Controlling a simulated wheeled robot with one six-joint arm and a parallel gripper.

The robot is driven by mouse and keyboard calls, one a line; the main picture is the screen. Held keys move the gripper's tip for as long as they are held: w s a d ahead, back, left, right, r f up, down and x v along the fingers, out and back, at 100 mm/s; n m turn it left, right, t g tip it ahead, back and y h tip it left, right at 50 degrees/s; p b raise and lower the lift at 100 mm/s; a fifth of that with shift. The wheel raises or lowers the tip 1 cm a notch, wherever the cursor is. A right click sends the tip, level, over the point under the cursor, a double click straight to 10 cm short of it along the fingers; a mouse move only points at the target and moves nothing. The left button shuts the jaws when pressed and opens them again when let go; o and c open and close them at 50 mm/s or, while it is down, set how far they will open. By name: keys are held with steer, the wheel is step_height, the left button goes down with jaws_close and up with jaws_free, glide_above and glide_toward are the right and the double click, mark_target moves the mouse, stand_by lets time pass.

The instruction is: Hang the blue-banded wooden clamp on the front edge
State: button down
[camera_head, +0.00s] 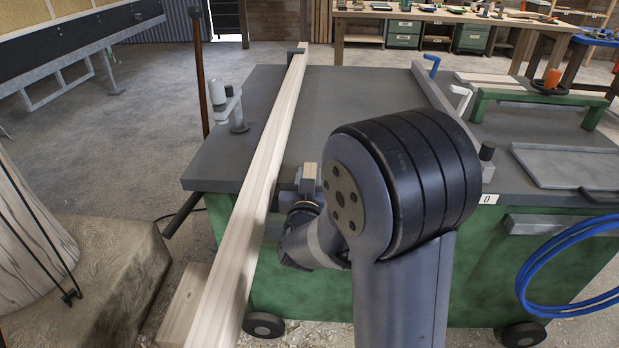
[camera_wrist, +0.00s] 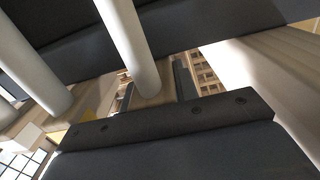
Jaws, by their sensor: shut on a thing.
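My gripper (camera_head: 309,190) is at the front edge of the dark-topped green bench (camera_head: 335,95), partly hidden behind my arm. It is shut on a small pale wooden piece, the clamp (camera_head: 310,172), whose top shows upright at the edge. No blue band can be made out on it. Whether the clamp touches the bench edge cannot be told. In the wrist view a dark gripper part fills the bottom, with pale round bars and a dark slab above; the clamp cannot be picked out surely there.
A long pale beam (camera_head: 262,175) lies across the bench's left part and juts out past the front. A grey post fitting (camera_head: 236,110) stands at left. A grey tray (camera_head: 565,165) and blue hose (camera_head: 560,265) are at right. The bench top's middle is clear.

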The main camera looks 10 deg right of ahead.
steer(key=c, duration=1)
jaws_free()
steer(key=shift+s, duration=0.1)
steer(key=v, duration=1)
steer(key=shift+s+a+p, duration=0.15)
steer(key=shift+s+p, duration=0.2)
steer(key=x, duration=1.1)
steer(key=shift+r, duration=0.4)
steer(key=shift+v, duration=0.95)
steer(key=shift+s+a, duration=0.15)
steer(key=shift+s, duration=0.35)
steer(key=shift+w, duration=0.1)
